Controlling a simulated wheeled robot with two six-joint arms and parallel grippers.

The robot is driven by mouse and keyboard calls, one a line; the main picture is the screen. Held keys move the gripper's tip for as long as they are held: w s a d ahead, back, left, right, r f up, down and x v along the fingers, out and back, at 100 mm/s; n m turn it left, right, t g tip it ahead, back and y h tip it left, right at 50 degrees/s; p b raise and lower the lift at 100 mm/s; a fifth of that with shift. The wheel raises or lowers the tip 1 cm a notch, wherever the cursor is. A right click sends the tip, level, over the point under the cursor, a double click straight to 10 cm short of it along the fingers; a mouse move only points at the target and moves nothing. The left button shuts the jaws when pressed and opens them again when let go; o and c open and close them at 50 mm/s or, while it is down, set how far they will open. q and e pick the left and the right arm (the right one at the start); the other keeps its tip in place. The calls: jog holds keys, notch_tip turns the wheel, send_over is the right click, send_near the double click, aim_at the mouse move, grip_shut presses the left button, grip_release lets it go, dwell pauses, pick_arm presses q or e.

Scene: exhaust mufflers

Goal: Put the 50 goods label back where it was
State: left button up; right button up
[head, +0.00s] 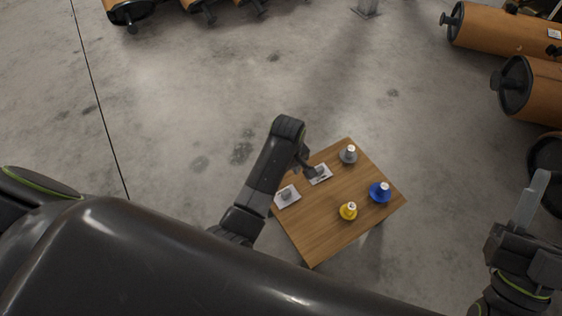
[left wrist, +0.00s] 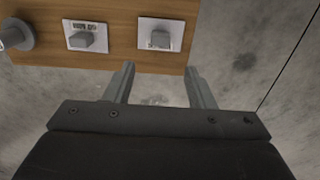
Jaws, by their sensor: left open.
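Two white label cards, each with a grey block on it, lie on the small wooden table. One label card (head: 319,175) is near the table's upper left edge; it also shows in the left wrist view (left wrist: 76,42), with dark print too small to read. The other label card (head: 287,196) is nearer the left corner and also shows in the left wrist view (left wrist: 147,39). I cannot tell which is the 50 goods label. My left gripper (head: 309,173) is open and empty; in the left wrist view (left wrist: 162,84) its fingers are apart. My right gripper (head: 530,205) is at the far right.
The wooden table (head: 325,232) also holds a grey knob-topped piece (head: 348,155), a blue one (head: 380,192) and a yellow one (head: 348,211). Orange-brown mufflers (head: 495,29) lie at the upper right. The grey floor left of the table is clear.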

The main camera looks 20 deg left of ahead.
pick_arm(q)
jog(key=w+a+r+m+t+y, duration=0.1)
jog(key=w+a+r+m+t, duration=0.3)
jog(key=a+r+t, duration=0.8)
jog(key=s+r+m+t, duration=0.3)
jog(key=s+r+t, duration=0.2)
jog(key=r, duration=0.4)
jog(key=s+r+m+t+h, duration=0.1)
jog(key=s+r+m+t, duration=0.2)
jog(key=s+r, duration=0.3)
jog(key=s+r+m+t, duration=0.2)
jog(key=s+r+t, duration=0.4)
jog(key=r, duration=0.7)
jog(key=shift+s+a+r+m+t, duration=0.15)
jog(key=shift+s+a+m+t, duration=0.15)
jog(key=shift+m, duration=0.1)
